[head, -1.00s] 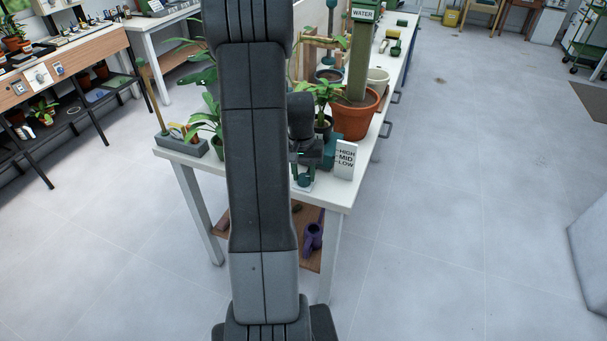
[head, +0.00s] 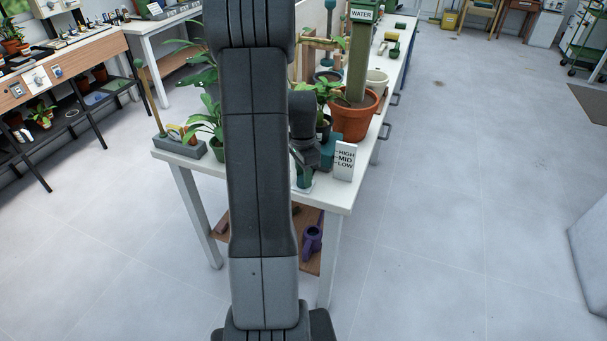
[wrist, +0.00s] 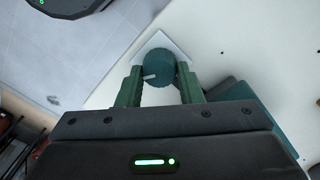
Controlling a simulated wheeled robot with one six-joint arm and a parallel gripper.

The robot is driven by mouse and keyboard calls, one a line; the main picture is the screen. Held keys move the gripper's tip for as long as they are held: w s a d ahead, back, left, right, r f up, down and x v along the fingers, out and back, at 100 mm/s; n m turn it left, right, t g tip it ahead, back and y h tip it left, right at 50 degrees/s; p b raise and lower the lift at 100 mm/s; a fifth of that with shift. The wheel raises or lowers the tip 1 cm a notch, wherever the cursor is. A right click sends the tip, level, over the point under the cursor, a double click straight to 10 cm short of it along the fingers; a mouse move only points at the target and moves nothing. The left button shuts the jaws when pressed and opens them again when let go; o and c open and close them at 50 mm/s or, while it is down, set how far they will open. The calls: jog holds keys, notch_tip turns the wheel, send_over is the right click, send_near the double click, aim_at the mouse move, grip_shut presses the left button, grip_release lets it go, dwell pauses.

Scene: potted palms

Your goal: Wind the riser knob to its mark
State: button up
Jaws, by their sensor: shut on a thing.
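The riser knob (wrist: 158,66) is a round teal knob with a white pointer line, on a pale square plate (wrist: 178,43) at the bench corner. In the wrist view its pointer faces left and slightly down. My gripper (wrist: 160,75) has its two green fingers on either side of the knob, shut on it. In the head view my gripper (head: 304,178) is low over the near end of the bench, and the knob is mostly hidden by it. A white card (head: 345,160) reading HIGH, MID, LOW stands just right of it.
The white bench (head: 338,196) holds a terracotta pot (head: 354,118), a green WATER column (head: 358,60) and leafy plants close behind my gripper. A grey tray (head: 180,145) stands at the left edge. A purple watering can (head: 311,240) is on the shelf below. Floor right is clear.

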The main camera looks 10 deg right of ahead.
jog(key=m, duration=0.6)
jog(key=shift+d+m, duration=0.1)
jog(key=shift+m, duration=0.2)
jog(key=m, duration=0.5)
jog(key=shift+s+y, duration=0.1)
jog(key=shift+y, duration=0.2)
jog(key=o, duration=1)
jog(key=r, duration=1.4)
jog(key=shift+w+d+p, duration=0.2)
jog(key=shift+d+p, duration=0.05)
jog(key=shift+p, duration=0.15)
jog(key=shift+f, duration=0.1)
